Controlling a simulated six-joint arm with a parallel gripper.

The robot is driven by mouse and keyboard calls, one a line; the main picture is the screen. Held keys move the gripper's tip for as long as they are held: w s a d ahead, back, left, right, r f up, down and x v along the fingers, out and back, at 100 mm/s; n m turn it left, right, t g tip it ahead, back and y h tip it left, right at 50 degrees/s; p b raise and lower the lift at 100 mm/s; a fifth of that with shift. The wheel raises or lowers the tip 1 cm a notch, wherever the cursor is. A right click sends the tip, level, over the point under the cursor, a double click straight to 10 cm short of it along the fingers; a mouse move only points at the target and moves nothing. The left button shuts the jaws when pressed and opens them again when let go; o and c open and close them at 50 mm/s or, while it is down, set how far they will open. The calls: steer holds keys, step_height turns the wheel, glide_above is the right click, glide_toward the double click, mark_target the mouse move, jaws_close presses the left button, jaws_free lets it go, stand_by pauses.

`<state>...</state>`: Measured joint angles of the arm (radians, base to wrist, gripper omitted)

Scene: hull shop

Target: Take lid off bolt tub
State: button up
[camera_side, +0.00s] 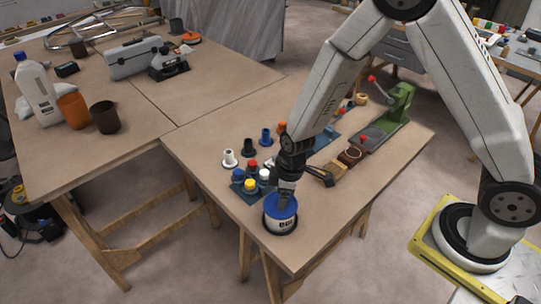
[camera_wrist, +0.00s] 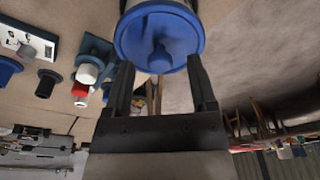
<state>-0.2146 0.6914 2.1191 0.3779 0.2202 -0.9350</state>
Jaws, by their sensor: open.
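The bolt tub (camera_side: 284,225) is white with dark lettering and stands at the front corner of the near table, in a dark ring or base. Its blue lid (camera_side: 271,207) sits on top of it. In the wrist view the round blue lid (camera_wrist: 132,40) shows a raised central knob (camera_wrist: 160,58). My gripper (camera_side: 287,188) is right above the lid. In the wrist view my gripper (camera_wrist: 161,66) is open, with a finger on each side of the knob and gaps between. I cannot tell how far down the fingers reach. Part of the lid is hidden behind my gripper in the side view.
A dark blue tray (camera_side: 246,190) with several coloured caps stands just behind the tub. A brush (camera_side: 322,176) lies to its right. A green press (camera_side: 396,105) stands at the table's far right. The table's front edge is close to the tub.

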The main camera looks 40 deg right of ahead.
steer(key=shift+f, duration=0.45)
jaws_close()
